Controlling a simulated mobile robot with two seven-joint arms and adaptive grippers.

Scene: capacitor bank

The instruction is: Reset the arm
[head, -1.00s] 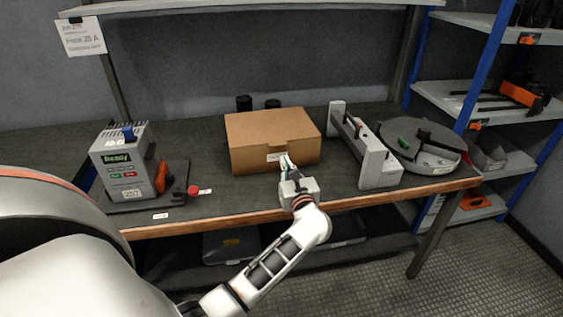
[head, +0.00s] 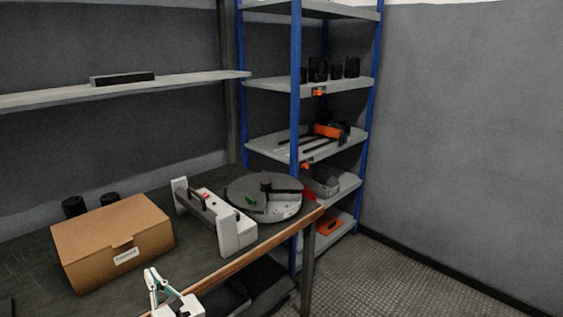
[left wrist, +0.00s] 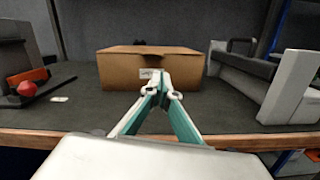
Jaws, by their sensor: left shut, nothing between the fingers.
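My left gripper (head: 153,277) shows at the bottom of the head view, in front of the workbench's front edge side of the cardboard box (head: 112,240). In the left wrist view the gripper (left wrist: 161,80) points at the box (left wrist: 125,71), with its green-and-white fingers brought together at the tips. It is shut and empty. Whether the fingertips touch the box cannot be told. My right gripper is in neither view.
The workbench (head: 215,266) also holds a grey-white fixture (head: 234,229) with a handle and a round grey disc unit (head: 265,207). A blue-post shelf rack (head: 296,120) stands behind at the right. Bare floor (head: 400,285) lies at the right. A red knob (left wrist: 27,89) is at the left.

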